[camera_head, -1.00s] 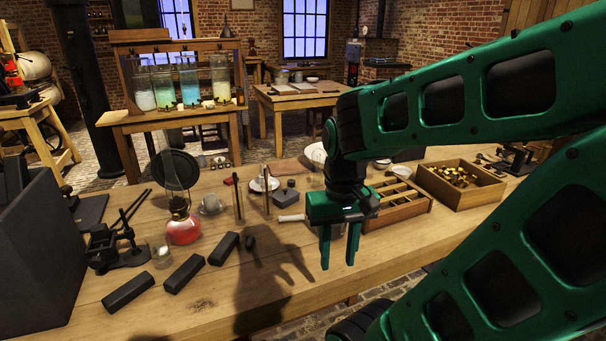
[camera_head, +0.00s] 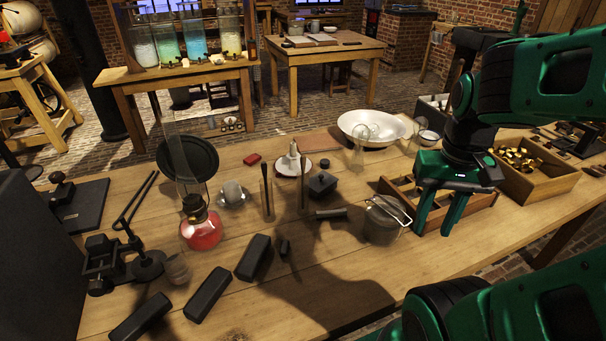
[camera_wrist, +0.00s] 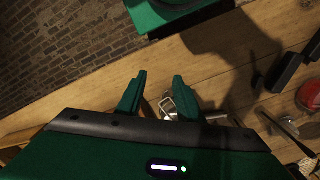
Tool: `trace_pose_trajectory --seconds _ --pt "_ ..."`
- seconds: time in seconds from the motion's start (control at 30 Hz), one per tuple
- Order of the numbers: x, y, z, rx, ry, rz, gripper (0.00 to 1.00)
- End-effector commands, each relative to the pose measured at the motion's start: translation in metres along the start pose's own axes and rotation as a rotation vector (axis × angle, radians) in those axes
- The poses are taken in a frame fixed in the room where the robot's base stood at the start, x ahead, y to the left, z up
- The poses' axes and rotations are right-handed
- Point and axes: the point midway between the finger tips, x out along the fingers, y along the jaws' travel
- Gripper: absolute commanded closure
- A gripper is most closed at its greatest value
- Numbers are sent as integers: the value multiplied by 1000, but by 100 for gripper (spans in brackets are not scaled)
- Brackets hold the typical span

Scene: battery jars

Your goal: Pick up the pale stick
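A short stick (camera_head: 331,213), pale grey and partly in shadow, lies on the wooden table left of a lidded grey pot (camera_head: 383,219). A pale end that looks like this stick (camera_wrist: 216,116) shows just right of my fingers in the wrist view. Upright thin brown sticks (camera_head: 266,190) stand nearby in narrow glass. My gripper (camera_head: 436,228) is open and empty, above the table's front right part, right of the pot and apart from the stick. Its two fingers (camera_wrist: 160,80) show spread in the wrist view.
Dark blocks (camera_head: 254,257) lie at the front left. A compartment tray (camera_head: 400,186) and a box of brass parts (camera_head: 535,183) are at the right.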

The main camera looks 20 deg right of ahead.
Motion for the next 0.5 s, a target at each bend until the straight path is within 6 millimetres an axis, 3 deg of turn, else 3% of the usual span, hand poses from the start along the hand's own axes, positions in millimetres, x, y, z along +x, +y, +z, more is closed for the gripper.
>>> trace_pose_trajectory --seconds 0.17,0.27,0.37,0.5 --pt "-6 3 6 -17 12 -9 67" --pt "-14 -8 -11 -110 32 -30 67" --pt "-29 -35 -49 -306 66 -67 67" --pt "-55 -102 -105 -691 142 -139 67"
